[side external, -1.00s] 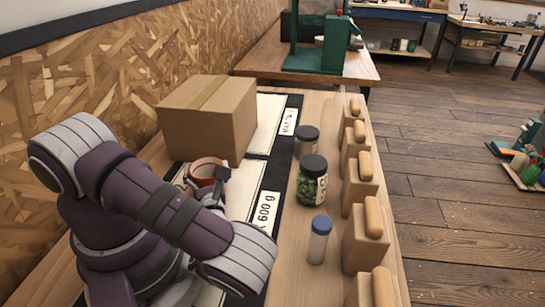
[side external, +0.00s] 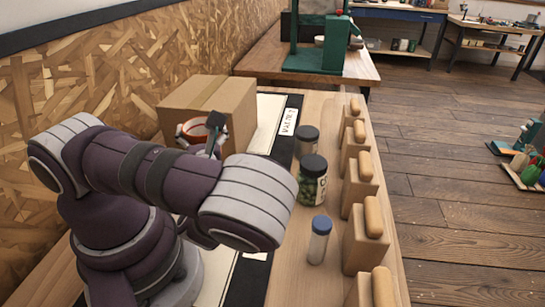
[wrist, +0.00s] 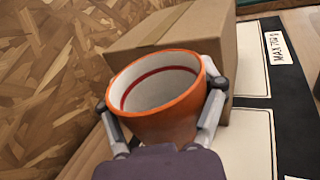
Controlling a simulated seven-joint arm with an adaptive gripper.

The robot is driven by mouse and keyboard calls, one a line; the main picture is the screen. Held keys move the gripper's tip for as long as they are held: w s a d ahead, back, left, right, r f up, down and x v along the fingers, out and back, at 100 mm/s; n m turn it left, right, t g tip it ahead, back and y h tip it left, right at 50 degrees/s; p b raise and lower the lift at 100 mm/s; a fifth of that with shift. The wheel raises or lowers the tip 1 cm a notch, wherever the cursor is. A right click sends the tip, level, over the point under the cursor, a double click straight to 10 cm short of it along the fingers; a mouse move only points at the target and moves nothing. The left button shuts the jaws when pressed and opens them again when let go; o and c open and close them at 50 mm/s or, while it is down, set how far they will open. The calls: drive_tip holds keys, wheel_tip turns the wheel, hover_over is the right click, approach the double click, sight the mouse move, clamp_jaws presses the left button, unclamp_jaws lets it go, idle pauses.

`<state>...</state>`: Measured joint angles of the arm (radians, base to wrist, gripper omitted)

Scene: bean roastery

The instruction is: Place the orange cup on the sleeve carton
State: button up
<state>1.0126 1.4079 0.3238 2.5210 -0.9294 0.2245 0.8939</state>
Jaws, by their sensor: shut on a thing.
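The orange cup (wrist: 165,118) has a white inside with a red band and is held upright in my gripper (wrist: 165,112). The two fingers press on its left and right sides in the wrist view. The cup (side external: 193,131) also shows in the side view, in front of the carton's near face, with its rim below the carton's top edge. The sleeve carton (side external: 207,96) is a closed brown cardboard box with a tape strip along its top. It also shows behind the cup in the wrist view (wrist: 190,28). Most of my gripper is hidden behind my arm in the side view.
A chipboard wall (side external: 90,75) runs along the left. Right of the carton are a dark-lidded jar (side external: 312,184), another dark-lidded jar (side external: 306,142), a blue-capped vial (side external: 319,240) and a row of wooden blocks (side external: 357,230). Pale panels (wrist: 245,145) lie beside the carton.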

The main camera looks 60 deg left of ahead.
drive_tip(key=w+d+r+m+t+h, duration=0.3)
drive_tip(key=w+d+t, duration=0.15)
drive_tip(key=w, duration=0.25)
drive_tip(key=w+d+r+m+t+h, duration=0.3)
drive_tip(key=w+d, duration=0.2)
drive_tip(key=w, duration=0.2)
drive_tip(key=s+a+r+n+g+y, duration=0.2)
drive_tip(key=a+g, duration=0.1)
drive_tip(key=a, duration=0.6)
drive_tip(key=s+a+r+n+g+y, duration=0.1)
drive_tip(key=a+r+n+g+y, duration=0.15)
drive_tip(key=a, duration=0.55)
drive_tip(key=s+a+r+n+g+y, duration=0.2)
drive_tip(key=a+r, duration=0.1)
drive_tip(key=a, duration=0.6)
hover_over(209, 88)
drive_tip(key=shift+h, duration=0.25)
wheel_tip(209, 88, down, 8)
drive_tip(key=shift+a+r, duration=0.1)
drive_tip(key=shift+r, duration=0.1)
drive_tip(key=shift+f, duration=0.15)
drive_tip(key=shift+f, duration=0.1)
drive_tip(key=o, duration=1.2)
